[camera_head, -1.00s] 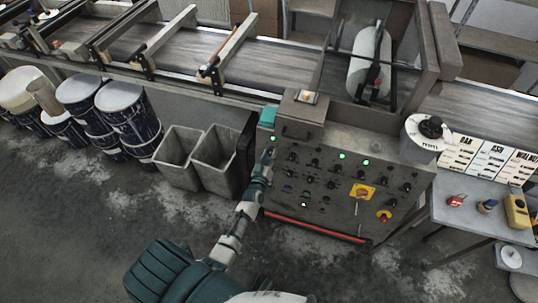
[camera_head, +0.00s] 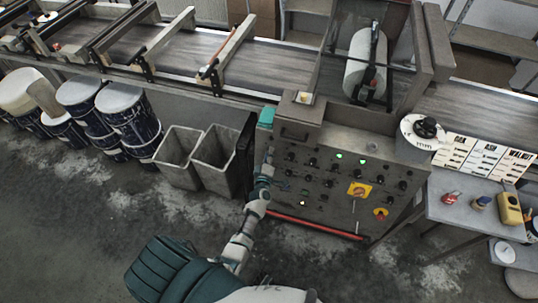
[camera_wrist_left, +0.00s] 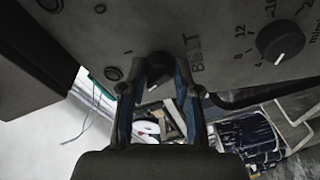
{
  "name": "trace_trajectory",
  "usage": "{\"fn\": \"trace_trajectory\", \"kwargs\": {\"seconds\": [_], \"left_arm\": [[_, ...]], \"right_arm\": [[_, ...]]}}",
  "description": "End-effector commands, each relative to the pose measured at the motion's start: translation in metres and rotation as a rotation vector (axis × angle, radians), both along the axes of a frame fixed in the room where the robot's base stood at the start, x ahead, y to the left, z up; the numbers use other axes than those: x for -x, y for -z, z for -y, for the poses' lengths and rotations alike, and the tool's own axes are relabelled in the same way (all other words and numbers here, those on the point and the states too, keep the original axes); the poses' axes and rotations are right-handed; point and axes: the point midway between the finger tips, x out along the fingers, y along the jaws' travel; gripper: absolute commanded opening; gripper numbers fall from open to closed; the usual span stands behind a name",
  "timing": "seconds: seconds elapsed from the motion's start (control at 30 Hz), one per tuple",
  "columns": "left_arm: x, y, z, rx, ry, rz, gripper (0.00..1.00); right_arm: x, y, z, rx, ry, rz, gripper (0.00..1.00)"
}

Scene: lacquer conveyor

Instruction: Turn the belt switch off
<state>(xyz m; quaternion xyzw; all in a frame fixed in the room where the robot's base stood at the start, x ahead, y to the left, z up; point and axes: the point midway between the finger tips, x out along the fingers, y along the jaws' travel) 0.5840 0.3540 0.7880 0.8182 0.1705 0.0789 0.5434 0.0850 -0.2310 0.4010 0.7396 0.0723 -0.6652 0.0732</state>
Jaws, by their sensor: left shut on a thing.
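The belt switch (camera_wrist_left: 157,68) is a dark round knob on the grey control panel (camera_head: 330,203), beside the printed word BELT in the left wrist view. My left gripper (camera_wrist_left: 165,75) has its two fingers on either side of this knob and is shut on it. A small white mark shows at the knob's lower edge. In the head view my left gripper (camera_head: 268,158) is against the upper left of the panel and hides the switch. My right gripper is not in view.
Other panel knobs surround the switch, including a numbered dial (camera_wrist_left: 281,42). Two green lamps (camera_head: 338,156) are lit. Grey bins (camera_head: 214,160) stand left; the conveyor (camera_head: 270,62) runs behind.

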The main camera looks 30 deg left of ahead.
Motion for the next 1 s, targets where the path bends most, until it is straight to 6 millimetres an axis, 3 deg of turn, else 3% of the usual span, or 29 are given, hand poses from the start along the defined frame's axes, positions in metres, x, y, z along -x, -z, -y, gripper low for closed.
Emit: {"fn": "trace_trajectory", "kwargs": {"seconds": [0.6,0.63,0.7,1.0], "left_arm": [[0.0006,0.003,0.0015,0.042,-0.004,0.003,0.0],[0.0005,0.003,0.0015,0.042,-0.004,0.003,0.39],[0.0005,0.0027,0.0014,0.041,-0.004,0.004,0.56],[0.0012,0.0009,0.001,0.039,-0.006,0.006,0.57]], "right_arm": [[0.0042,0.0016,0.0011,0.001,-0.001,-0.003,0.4],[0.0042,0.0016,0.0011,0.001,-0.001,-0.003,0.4],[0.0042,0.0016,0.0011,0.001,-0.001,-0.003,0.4],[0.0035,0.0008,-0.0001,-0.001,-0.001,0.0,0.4]]}}
